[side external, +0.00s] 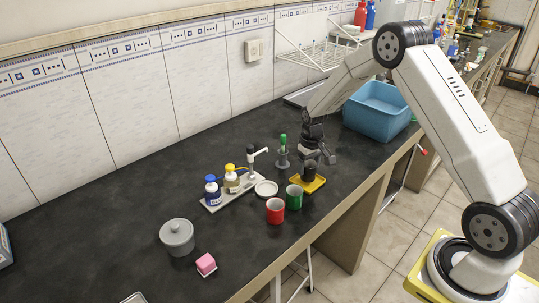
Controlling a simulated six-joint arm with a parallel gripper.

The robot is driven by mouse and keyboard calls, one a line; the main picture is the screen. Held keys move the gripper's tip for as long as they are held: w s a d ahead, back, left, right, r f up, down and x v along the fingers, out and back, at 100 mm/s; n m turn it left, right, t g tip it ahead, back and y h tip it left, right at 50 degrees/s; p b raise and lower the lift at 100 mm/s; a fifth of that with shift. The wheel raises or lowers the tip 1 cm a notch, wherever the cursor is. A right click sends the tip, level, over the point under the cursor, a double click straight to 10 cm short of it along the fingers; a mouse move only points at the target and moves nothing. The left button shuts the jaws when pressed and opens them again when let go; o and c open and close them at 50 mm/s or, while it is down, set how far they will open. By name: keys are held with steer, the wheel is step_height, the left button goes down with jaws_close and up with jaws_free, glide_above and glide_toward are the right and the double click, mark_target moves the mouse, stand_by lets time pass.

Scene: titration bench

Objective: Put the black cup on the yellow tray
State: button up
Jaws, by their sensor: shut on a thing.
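The black cup (309,173) is over the yellow tray (301,188), near its middle. It looks upright; I cannot tell whether its base touches the tray. My gripper (312,160) is above the tray, pointing down, and is shut on the black cup. The gripper hides part of the cup's upper side.
A green cup (294,197) and a red cup (275,210) stand in front-left of the tray. A white dish (266,189), a green-handled tool in a holder (283,150) and a bottle rack (230,190) are to the left. A blue basin (377,110) stands behind right.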

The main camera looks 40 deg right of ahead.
steer(key=shift+f, duration=0.75)
stand_by(1.1)
steer(key=o, duration=0.9)
steer(key=shift+c, duration=0.2)
steer(key=shift+r, duration=0.15)
steer(key=shift+r, duration=2.85)
steer(key=shift+a+r, duration=0.1)
